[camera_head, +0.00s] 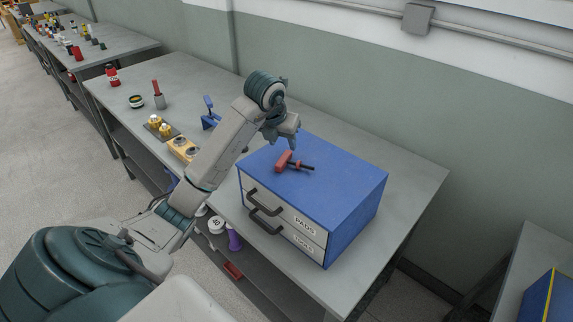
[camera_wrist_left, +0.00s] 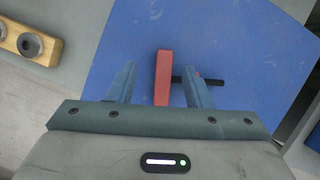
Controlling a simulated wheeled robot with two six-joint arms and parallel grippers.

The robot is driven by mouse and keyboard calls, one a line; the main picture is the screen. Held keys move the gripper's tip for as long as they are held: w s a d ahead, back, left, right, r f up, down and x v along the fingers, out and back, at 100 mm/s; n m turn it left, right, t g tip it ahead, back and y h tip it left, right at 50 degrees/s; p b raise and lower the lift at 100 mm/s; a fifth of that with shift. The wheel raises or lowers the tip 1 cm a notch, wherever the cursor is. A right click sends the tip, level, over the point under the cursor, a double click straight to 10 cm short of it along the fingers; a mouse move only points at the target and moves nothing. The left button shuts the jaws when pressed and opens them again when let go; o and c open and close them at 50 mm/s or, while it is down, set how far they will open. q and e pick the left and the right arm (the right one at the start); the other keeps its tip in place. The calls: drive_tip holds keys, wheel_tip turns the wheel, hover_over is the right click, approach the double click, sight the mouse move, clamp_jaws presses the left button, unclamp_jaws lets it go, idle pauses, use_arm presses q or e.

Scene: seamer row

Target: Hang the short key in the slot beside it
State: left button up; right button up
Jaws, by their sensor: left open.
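A red tool with a dark rod sticking out sideways, perhaps the key (camera_head: 283,160), lies on top of the blue drawer cabinet (camera_head: 345,190). My left gripper (camera_head: 288,145) is open just above it, pointing down. In the left wrist view the key's red bar (camera_wrist_left: 162,70) shows between the two open fingers of the left gripper (camera_wrist_left: 158,80), apart from both. Its dark rod runs right, partly hidden behind the right finger. I cannot make out a slot. My right gripper is out of view.
A wooden block (camera_head: 178,146) with round metal fittings, a blue stand (camera_head: 209,122) and several small items stand left of the cabinet on the grey bench (camera_head: 408,172). The bench right of the cabinet is clear. A wall runs behind.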

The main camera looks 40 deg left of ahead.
sight(287, 153)
use_arm(q)
drive_tip(key=f, duration=0.1)
drive_tip(key=f+p, duration=0.1)
drive_tip(key=w+f+p, duration=0.1)
drive_tip(key=shift+d, duration=0.25)
drive_tip(key=shift+w+a+f, duration=0.1)
drive_tip(key=shift+w+f, duration=0.2)
drive_tip(key=shift+f, duration=0.35)
clamp_jaws()
drive_tip(key=shift+r, duration=0.1)
